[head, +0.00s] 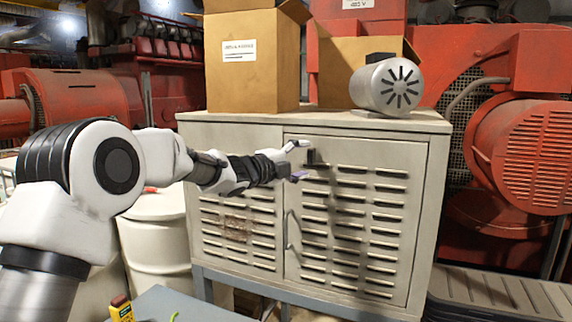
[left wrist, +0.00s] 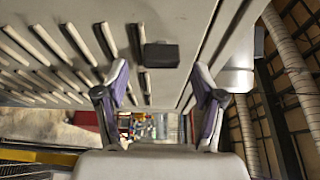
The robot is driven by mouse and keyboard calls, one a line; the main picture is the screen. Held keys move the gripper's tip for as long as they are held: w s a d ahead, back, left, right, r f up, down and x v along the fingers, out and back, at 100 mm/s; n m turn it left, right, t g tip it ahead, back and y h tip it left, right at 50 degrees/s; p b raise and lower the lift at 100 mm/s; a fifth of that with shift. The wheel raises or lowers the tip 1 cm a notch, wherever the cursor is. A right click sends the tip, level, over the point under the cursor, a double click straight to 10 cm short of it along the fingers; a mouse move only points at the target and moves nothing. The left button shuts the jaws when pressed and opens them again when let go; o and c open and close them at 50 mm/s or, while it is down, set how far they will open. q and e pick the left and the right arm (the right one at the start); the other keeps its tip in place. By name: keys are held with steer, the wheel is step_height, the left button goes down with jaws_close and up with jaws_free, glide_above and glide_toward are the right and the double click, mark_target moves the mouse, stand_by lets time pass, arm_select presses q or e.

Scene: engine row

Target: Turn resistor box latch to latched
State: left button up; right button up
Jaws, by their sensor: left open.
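The resistor box (head: 365,150) is a beige metal cabinet with louvered doors. Its latch appears to be the small black block (head: 313,157) near the top left corner of the right door. In the left wrist view the black latch block (left wrist: 161,55) stands out from the louvered panel. My left gripper (head: 299,161) is open, just left of the latch in the head view. In the left wrist view the two purple-grey fingers of the gripper (left wrist: 161,75) are spread, with the latch between and just beyond their tips. I cannot tell whether they touch. My right gripper is not in view.
Cardboard boxes (head: 262,75) and a grey motor (head: 386,86) stand on top of the cabinet. A curved door handle (head: 289,230) sits lower on the door. A white drum (head: 160,240) stands left, and red machinery (head: 530,140) is behind.

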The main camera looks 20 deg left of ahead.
arm_select(q)
steer(key=v, duration=0.9)
steer(key=shift+s, duration=0.25)
steer(key=shift+a+f, duration=0.1)
